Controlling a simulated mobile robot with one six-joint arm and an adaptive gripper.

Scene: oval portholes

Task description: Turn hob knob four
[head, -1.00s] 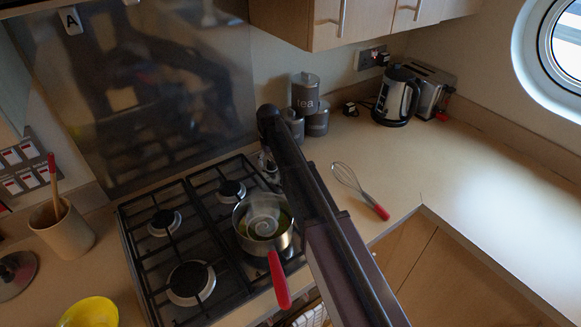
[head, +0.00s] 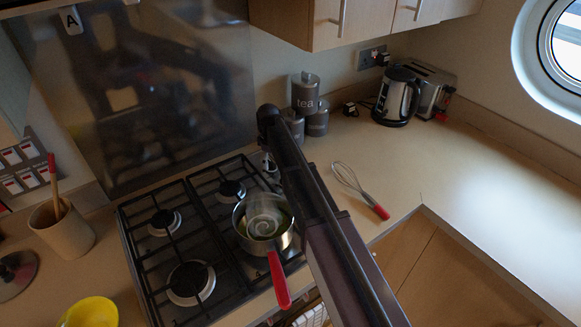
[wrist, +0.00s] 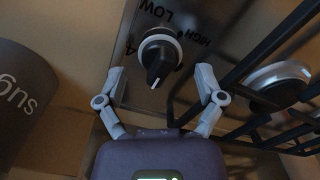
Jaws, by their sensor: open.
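Hob knob four (wrist: 160,57) is a black knob with a pale pointer line and a light ring, in the wrist view. A "4", "LOW" and "HIGH" are printed around it on the steel panel. My gripper (wrist: 160,80) is open, with one grey finger on each side just below the knob; I see no contact. In the head view the hob (head: 180,240) is at the lower left. My dark arm reaches over its right side and mostly hides the gripper and the knobs there.
A pan (head: 263,222) with a red handle stands on the hob beside my arm. Grey canisters (head: 306,95) stand behind my arm; one also shows at the left of the wrist view (wrist: 22,90). A whisk (head: 358,188) lies to the right. The right worktop is mostly clear.

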